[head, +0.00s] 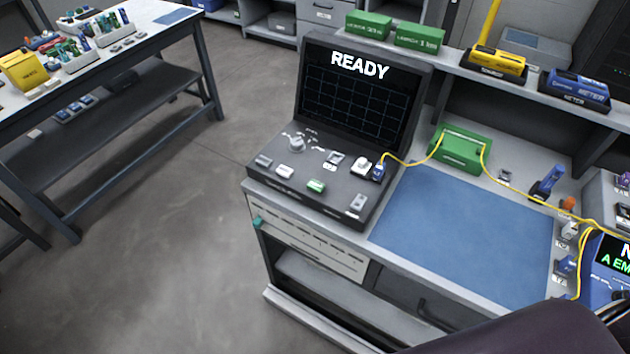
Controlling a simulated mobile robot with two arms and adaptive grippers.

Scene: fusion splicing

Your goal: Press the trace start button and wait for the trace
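The trace unit (270,182) stands at the left end of the workbench, a dark console with a raised screen (357,95). The screen reads "READY" above an empty grid with no curve. A green button (316,186) sits near the middle of the console's front edge, with pale buttons beside it; its label is too small to read. A knob (296,143) is at the upper left of the panel. A blue connector (378,172) with a yellow fibre sits at the console's right side. Neither gripper is in view.
A blue mat (465,235) lies clear right of the console. The yellow fibre passes a green box (462,150) toward a blue device (612,262) at the right edge. A shelf (520,88) with green, yellow and blue boxes runs behind. Another table (110,75) stands left across open floor.

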